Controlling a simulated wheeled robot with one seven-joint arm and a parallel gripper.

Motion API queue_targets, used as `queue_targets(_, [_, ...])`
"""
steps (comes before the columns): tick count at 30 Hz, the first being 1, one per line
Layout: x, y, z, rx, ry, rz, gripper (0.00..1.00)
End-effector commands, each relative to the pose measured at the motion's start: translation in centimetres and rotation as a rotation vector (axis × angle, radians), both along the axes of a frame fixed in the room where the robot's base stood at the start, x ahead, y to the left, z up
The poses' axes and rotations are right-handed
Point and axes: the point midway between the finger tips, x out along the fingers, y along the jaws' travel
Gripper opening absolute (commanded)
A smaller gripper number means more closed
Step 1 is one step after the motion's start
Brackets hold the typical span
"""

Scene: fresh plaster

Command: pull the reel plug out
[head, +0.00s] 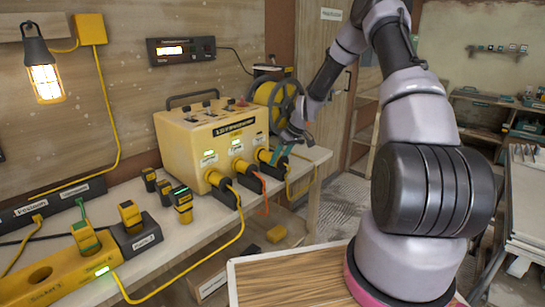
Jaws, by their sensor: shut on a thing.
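A yellow power box (184,149) stands on the bench, with a row of plugs along its front. The yellow cable reel (267,95) stands behind my gripper, beside the box. Two other dark plugs, one with a yellow cord (224,193) and one with an orange cord (247,172), are in the box to the left.
Several small black and yellow units (182,203) stand on the bench left of the box. A yellow power strip (60,278) lies at the front left. A lit work lamp (45,78) hangs on the wall. A wooden board (285,280) is in the foreground.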

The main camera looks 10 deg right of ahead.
Motion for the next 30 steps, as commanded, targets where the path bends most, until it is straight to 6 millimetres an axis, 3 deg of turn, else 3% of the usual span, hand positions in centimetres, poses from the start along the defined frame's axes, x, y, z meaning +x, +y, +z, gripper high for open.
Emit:
queue_targets(8, [-0.4,-0.3,-0.1,-0.002,0.002,0.001,0.0])
queue_targets(9, [-0.4,-0.3,-0.1,-0.002,0.003,0.001,0.67])
queue_targets(11, [-0.4,-0.3,-0.1,-0.002,0.004,0.0,0.9])
queue_targets(12, [-0.4,-0.3,-0.1,-0.002,0.003,0.0,0.94])
queue_targets(23, [-0.3,-0.4,0.4,-0.001,0.0,0.0,0.94])
queue_targets(30, [-1.0,-2.1,4.1,-0.003,-0.003,-0.002,0.94])
